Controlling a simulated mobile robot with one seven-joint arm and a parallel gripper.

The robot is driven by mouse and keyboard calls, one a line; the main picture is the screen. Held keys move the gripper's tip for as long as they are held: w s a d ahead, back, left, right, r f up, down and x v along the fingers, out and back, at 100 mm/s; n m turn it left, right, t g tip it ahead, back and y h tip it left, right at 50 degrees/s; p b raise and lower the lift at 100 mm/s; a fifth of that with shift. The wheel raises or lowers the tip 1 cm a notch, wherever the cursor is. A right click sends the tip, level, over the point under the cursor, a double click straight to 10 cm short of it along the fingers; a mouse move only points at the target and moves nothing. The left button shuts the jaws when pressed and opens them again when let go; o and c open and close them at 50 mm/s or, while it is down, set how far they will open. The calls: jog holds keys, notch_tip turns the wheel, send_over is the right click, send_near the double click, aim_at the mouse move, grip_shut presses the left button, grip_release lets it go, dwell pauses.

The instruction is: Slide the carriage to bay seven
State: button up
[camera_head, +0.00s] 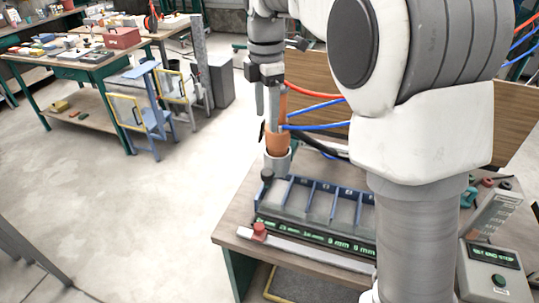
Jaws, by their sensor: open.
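A long tray (262,209) with blue dividers between its bays stands on the wooden bench. Green lit size markings run along its front; the bay numbers are too small to read. A red block (259,230) sits at the left end of a pale rail (305,250) in front of the tray; it looks like the carriage, but I cannot be sure. A dark knob (267,175) stands at the tray's left end. My gripper (267,112) is open, pointing down, above the tray's left end in the picture and apart from the red block. My arm hides the tray's right part.
An orange and grey upright fitting (277,145) with red and blue hoses stands close behind my gripper. A grey control box (492,270) is at the bench's right. Open floor (110,210) lies left, with another workbench (75,68) beyond.

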aim_at(267, 172)
notch_tip(267, 172, down, 17)
jog(key=shift+f, duration=0.1)
dwell(0.4)
grip_shut()
dwell(1.4)
